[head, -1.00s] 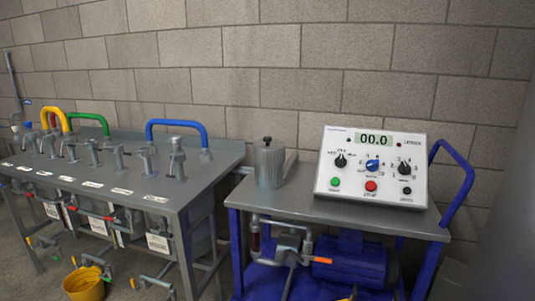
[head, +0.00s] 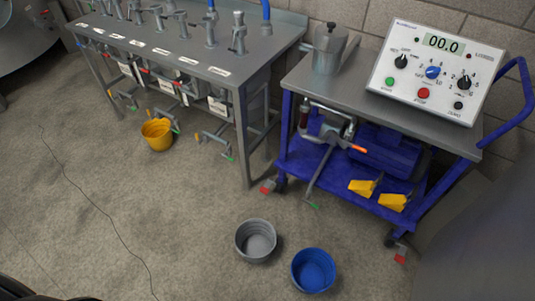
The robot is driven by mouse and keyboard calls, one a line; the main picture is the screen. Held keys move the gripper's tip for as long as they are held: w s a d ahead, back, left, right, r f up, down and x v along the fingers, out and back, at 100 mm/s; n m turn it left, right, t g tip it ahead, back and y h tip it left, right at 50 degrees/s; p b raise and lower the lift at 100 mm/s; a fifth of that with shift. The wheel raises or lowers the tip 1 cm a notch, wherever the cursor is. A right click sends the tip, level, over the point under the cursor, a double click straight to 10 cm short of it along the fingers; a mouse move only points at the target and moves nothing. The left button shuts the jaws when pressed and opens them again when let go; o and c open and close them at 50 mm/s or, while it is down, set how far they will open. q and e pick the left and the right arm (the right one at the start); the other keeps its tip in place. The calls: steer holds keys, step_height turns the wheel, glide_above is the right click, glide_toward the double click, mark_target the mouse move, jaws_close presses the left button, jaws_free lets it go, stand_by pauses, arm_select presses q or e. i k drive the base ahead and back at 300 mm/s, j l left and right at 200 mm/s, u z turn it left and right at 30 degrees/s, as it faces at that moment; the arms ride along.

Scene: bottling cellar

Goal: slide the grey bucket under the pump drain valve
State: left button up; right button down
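The grey bucket (head: 255,240) stands upright and empty on the concrete floor, in front of the pump cart and left of a blue bucket (head: 313,270). The pump (head: 385,150) sits on the lower shelf of the blue cart (head: 335,187). Neither of my grippers is in view.
A yellow bucket (head: 158,133) stands by the grey valve table (head: 190,60) at left. Two yellow wedges (head: 393,202) lie on the cart shelf. The cart's casters have red pedals (head: 267,187). A thin dark cable (head: 90,200) crosses the open floor at left.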

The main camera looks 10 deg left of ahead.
mark_target(255, 239)
steer(key=k+l+u, duration=0.25)
steer(key=l+u, duration=0.15)
steer(key=k+l+u, duration=0.3)
steer(key=u, duration=0.15)
